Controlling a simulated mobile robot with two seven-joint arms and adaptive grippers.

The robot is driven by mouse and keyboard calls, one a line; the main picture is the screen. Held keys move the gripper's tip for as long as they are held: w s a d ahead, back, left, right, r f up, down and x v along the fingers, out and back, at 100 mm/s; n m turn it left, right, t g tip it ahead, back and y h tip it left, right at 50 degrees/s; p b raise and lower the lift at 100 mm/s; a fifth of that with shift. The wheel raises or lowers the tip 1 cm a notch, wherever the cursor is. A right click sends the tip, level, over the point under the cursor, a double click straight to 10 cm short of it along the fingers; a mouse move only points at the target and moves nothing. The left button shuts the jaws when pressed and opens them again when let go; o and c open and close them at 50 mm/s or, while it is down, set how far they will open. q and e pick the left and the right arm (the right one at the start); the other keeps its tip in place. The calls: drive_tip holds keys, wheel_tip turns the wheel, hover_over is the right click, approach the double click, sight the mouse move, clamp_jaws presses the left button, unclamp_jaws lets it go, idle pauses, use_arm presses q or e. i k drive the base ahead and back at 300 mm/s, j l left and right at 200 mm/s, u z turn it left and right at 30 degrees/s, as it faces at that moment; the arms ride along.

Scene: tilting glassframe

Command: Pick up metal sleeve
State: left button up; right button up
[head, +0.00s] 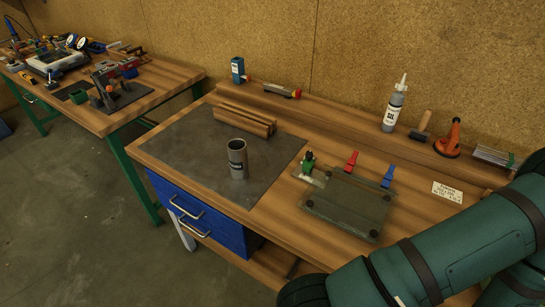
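The metal sleeve (237,159) is a grey cylinder with a dark label, open at the top. It stands upright on the dark grey mat (192,158) of the wooden workbench, with nothing touching it. A green arm of mine fills the lower right corner of the head view, well to the right of the sleeve. Neither gripper's fingers show in this view.
Stacked wooden strips (247,119) lie just behind the sleeve. A glass plate (346,204) with clamps lies to its right. A bottle (394,107) and an orange tool (454,139) stand on the rear ledge. The mat's left part is clear. A second cluttered bench (165,81) stands at left.

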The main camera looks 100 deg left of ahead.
sight(237, 148)
drive_tip(key=k+l+u, duration=0.25)
drive_tip(key=k+l, duration=0.2)
drive_tip(key=u, duration=2.85)
drive_tip(key=i+j+z, duration=0.2)
drive_tip(key=j, duration=0.15)
drive_tip(key=i+j+z, duration=0.1)
drive_tip(key=j+z, duration=0.15)
drive_tip(key=j, duration=0.1)
